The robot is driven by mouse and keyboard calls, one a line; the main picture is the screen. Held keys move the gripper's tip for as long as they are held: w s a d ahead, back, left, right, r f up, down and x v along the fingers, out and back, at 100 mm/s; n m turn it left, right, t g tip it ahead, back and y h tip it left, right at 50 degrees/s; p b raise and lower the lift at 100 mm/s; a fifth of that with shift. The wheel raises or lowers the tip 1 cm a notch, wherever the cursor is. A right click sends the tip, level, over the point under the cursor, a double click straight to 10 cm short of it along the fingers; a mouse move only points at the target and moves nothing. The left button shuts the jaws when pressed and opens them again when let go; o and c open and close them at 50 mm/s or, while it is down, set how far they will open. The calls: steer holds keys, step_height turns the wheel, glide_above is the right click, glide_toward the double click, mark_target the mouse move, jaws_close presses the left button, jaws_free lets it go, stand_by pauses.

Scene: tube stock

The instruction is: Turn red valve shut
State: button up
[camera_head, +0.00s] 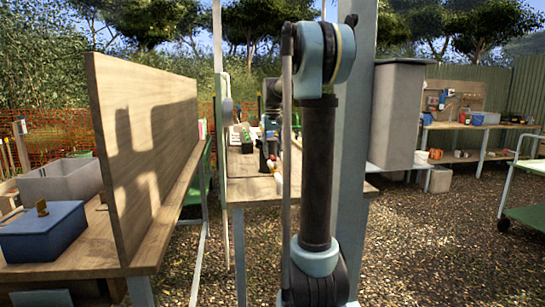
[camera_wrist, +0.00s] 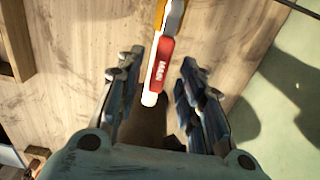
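My gripper (camera_wrist: 158,72) is open, with one dark finger on each side of the red handle and gaps on both sides. I cannot tell how far the handle lies below the fingertips. In the head view my gripper (camera_head: 267,140) is over the wooden bench, partly hidden by my arm; the small red piece (camera_head: 272,158) there is tiny and unclear.
The wooden bench top (camera_head: 250,184) lies under my gripper. A tall wooden panel (camera_head: 150,150) stands to the left, with a blue box (camera_head: 42,235) beyond it. A grey post (camera_head: 352,150) and grey box (camera_head: 396,115) stand at the right.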

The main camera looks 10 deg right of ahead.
steer(key=shift+f, duration=0.7)
steer(key=shift+c, duration=0.2)
jaws_close()
